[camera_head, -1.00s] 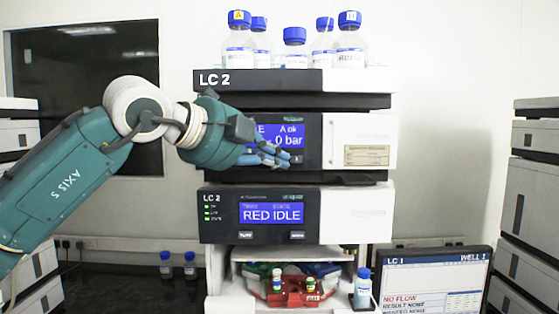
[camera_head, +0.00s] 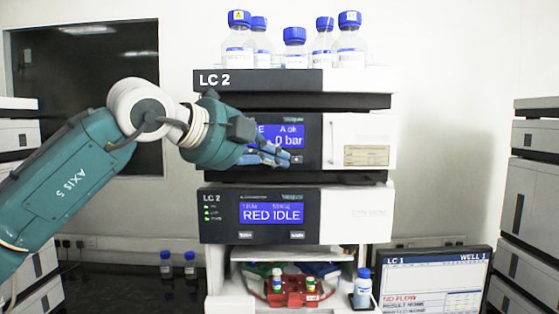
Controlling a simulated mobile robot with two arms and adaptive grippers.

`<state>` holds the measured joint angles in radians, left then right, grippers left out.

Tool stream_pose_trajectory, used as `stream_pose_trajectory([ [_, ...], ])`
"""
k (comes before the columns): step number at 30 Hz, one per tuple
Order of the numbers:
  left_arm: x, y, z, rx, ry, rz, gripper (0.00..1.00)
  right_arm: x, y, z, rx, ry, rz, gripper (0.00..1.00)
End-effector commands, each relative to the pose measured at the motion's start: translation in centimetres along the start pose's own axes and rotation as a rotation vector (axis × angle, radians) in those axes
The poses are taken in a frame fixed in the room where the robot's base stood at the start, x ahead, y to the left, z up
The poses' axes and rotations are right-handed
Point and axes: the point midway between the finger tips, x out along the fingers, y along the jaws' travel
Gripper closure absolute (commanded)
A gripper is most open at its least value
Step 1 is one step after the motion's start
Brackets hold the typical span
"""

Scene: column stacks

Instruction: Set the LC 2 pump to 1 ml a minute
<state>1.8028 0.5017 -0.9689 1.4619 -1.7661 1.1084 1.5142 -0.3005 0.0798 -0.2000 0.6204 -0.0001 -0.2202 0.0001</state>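The LC 2 stack (camera_head: 295,81) stands in the middle of the head view. Its pump (camera_head: 368,140) is the upper module, with a blue display (camera_head: 290,136) on its dark panel. The display reads "A ok" and "0 bar"; its left part is hidden by my gripper. A small key (camera_head: 297,159) shows below the display. My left gripper (camera_head: 280,157) is in front of this panel, its blue-grey fingertips just left of that key. I cannot tell whether it touches the panel, or how far the fingers are apart. My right gripper is not in view.
Below the pump, another LC 2 module (camera_head: 355,215) reads "RED IDLE". Under it is an open bay with a red vial rack (camera_head: 292,291). Several blue-capped bottles (camera_head: 295,48) stand on top. An LC 1 monitor (camera_head: 436,279) is at lower right; more stacks (camera_head: 527,190) flank both sides.

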Motion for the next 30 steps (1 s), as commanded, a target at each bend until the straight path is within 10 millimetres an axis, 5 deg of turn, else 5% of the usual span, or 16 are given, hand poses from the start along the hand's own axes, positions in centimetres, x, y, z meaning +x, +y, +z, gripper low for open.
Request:
stream_pose_trajectory([
  [22,-1.2,0.1,-1.3,0.0,0.0,0.0,1.0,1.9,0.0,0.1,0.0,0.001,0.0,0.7],
  [30,-2.7,0.4,-3.1,0.002,0.0,-0.001,1.0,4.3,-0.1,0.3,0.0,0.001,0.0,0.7],
])
